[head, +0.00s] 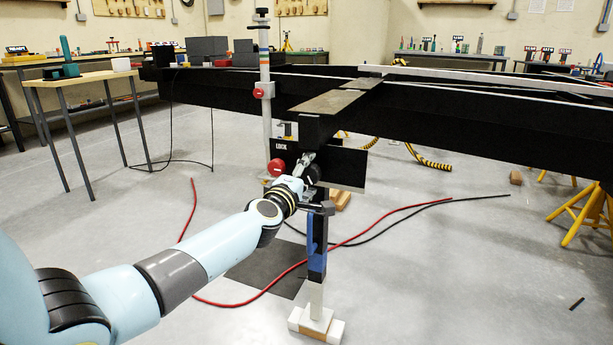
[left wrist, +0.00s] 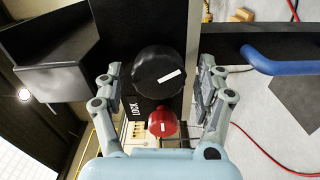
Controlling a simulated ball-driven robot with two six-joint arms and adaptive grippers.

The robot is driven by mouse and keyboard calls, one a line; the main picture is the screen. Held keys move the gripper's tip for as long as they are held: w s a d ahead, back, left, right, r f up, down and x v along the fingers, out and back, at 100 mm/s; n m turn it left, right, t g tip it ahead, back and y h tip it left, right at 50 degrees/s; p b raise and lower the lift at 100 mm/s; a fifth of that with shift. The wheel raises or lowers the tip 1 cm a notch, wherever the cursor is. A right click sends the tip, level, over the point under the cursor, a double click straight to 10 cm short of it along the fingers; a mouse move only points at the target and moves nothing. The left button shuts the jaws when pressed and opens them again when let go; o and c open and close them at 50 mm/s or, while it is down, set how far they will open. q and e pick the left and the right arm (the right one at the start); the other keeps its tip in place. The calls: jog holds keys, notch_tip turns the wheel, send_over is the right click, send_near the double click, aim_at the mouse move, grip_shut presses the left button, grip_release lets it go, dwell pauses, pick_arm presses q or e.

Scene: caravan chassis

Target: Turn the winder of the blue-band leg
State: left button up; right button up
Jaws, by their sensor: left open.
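The leg with the blue band (head: 317,245) stands upright below the chassis end, its foot on a white block (head: 316,325). A round black knob with a white mark, apparently its winder (left wrist: 158,62), faces my left wrist camera. My left gripper (head: 302,168) is at the black plate by this knob. In the left wrist view, my left gripper (left wrist: 160,80) is open, with one finger on each side of the knob and visible gaps between. A red knob (left wrist: 162,122) sits beside the word LOCK; it also shows in the head view (head: 277,167). My right gripper is out of view.
The black chassis beam (head: 460,125) runs to the right. A pale post (head: 266,100) with a red knob (head: 258,92) rises behind my gripper. Red and black cables lie on the floor. A yellow stand (head: 590,210) is at right, a small table (head: 82,78) at left.

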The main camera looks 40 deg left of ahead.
pick_arm(q)
jog(key=v, duration=1.2)
jog(key=shift+s+f, duration=0.1)
